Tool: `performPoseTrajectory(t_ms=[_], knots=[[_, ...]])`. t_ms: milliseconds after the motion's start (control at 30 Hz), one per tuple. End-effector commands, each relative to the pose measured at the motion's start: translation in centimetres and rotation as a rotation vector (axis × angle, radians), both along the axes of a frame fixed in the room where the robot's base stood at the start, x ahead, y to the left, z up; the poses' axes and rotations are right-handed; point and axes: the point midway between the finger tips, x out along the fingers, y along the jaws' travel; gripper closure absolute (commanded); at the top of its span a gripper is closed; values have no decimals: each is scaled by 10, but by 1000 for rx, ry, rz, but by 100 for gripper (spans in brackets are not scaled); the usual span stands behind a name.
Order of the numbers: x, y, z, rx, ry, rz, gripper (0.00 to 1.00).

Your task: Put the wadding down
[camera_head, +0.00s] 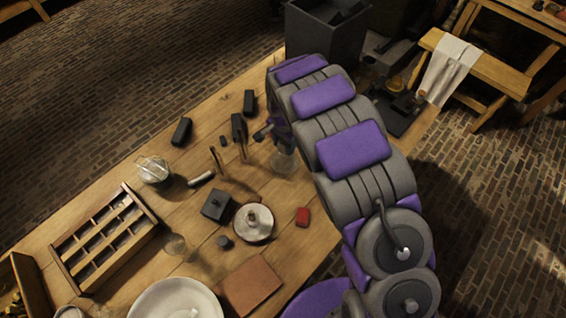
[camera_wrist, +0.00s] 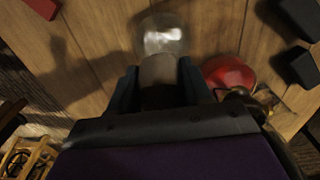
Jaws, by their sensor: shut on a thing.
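My gripper (camera_wrist: 158,88) is shut on a dull grey-brown rounded piece, the wadding (camera_wrist: 158,70), in the wrist view. The dark fingers stand on both sides of it. A clear glass jar (camera_wrist: 162,40) shows just past the wadding; I cannot tell whether they touch. In the head view the glass jar (camera_head: 284,165) stands on the table beside the end of my arm. My gripper (camera_head: 268,132) is partly hidden there by the arm, and the wadding cannot be made out.
A red round thing (camera_wrist: 230,76) lies right of my gripper. Bare wood shows left of the jar.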

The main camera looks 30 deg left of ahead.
Motion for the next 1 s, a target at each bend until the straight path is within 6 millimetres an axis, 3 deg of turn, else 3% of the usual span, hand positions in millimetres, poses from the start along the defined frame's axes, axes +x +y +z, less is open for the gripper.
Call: performPoseTrajectory(t_ms=[167,400,800,1000], knots=[[-3,3,-9,4,2,-6,76],[-4,2,-50,4,3,-6,76],[-3,5,-96,2,2,-4,76],[-3,3,-98,4,0,-5,76]])
